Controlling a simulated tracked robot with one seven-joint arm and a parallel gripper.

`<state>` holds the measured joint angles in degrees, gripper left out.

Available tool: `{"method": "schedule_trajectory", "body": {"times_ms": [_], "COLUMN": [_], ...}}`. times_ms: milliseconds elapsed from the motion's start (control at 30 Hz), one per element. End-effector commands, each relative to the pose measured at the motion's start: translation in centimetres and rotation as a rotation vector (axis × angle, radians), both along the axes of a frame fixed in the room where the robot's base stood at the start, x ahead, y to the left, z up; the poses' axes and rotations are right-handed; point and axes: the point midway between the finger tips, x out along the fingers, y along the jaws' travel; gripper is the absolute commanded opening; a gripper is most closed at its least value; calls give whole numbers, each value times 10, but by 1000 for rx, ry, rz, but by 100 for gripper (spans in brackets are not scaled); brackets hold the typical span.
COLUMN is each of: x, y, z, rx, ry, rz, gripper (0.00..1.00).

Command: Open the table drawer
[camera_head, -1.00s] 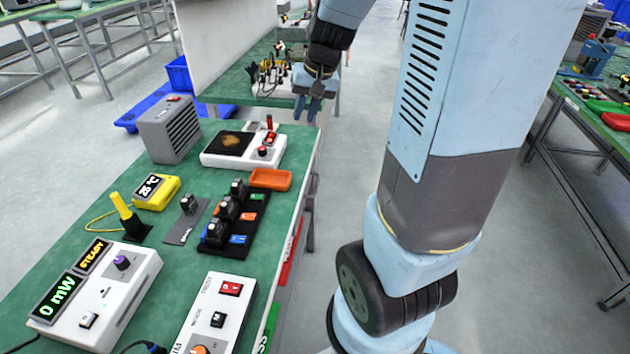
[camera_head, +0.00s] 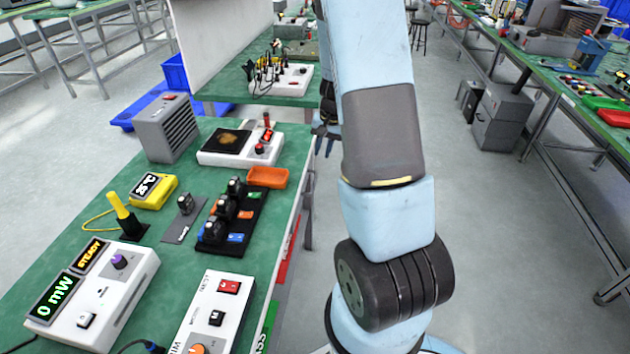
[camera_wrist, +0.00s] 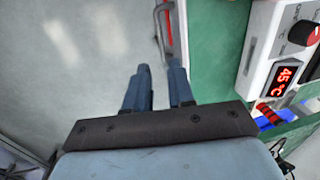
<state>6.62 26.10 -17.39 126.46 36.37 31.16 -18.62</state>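The green-topped table (camera_head: 175,262) runs along the left of the head view. A red panel (camera_head: 289,246) shows on its side under the edge, apparently the drawer front. In the wrist view a thin bar-like handle (camera_wrist: 161,32) stands off the table's side, beside a red strip. I cannot tell whether the drawer is fully shut. My gripper (camera_head: 326,134) hangs beside the table's far right corner, partly hidden by my arm. In the wrist view my gripper (camera_wrist: 158,66) has its two blue fingers apart with nothing between them. The handle lies ahead of the fingertips, apart from them.
On the tabletop stand a hotplate-like unit (camera_head: 240,146), an orange tray (camera_head: 268,177), a black rack (camera_head: 232,225) and a white meter (camera_head: 105,290). A second green table (camera_head: 240,108) stands beyond. The grey floor (camera_head: 480,220) to the right is open.

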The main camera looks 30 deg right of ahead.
Motion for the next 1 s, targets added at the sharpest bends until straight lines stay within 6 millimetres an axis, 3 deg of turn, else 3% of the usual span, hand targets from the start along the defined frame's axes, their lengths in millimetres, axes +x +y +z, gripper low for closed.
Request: {"method": "schedule_trajectory", "body": {"times_ms": [167,800,1000], "x": [1,11,13], "y": [2,17,20], "z": [-17,-112,-129], "rx": [1,2,1], "ry": [3,3,1], "rz": [0,-1,-2], "gripper": [23,23,23]}}
